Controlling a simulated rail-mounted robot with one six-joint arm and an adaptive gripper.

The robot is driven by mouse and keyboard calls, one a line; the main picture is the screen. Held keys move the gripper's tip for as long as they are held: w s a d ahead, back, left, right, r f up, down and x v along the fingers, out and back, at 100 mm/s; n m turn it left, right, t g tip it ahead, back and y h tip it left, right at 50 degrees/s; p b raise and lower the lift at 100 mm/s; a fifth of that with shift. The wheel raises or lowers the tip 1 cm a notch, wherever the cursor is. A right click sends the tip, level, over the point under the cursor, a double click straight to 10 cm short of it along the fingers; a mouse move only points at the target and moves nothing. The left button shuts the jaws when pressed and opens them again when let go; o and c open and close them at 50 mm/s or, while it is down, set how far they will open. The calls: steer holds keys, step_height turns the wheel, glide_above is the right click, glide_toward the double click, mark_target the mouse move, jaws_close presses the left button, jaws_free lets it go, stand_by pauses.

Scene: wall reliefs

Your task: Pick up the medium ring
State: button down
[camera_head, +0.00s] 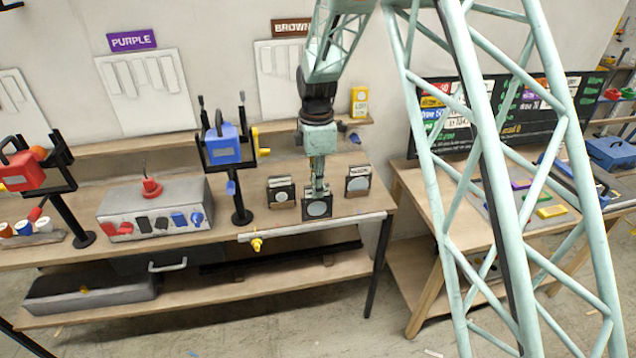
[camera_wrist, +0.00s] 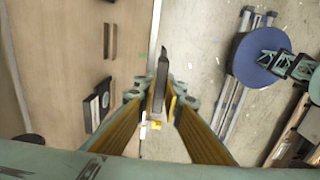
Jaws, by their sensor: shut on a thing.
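Three square black pieces with pale round faces show along the front of the workbench (camera_head: 70,253): a left one (camera_head: 281,193), a middle one (camera_head: 317,207) and a right one (camera_head: 358,181). I cannot tell which is the medium ring. My gripper (camera_head: 317,188) points down and is shut on the middle piece, at the bench's front edge. In the wrist view my gripper (camera_wrist: 157,104) holds it as a thin dark plate (camera_wrist: 160,77), seen edge-on. Another square piece (camera_wrist: 97,104) stands on the bench to the left, apart from the fingers.
A grey box with coloured switches (camera_head: 155,211) and a blue device on a black stand (camera_head: 222,147) stand left of my gripper. A lower shelf (camera_head: 200,294) runs beneath. A second table (camera_head: 420,203) is to the right, across a gap.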

steer(key=shift+s+r, duration=0.1)
steer(key=shift+s, duration=0.85)
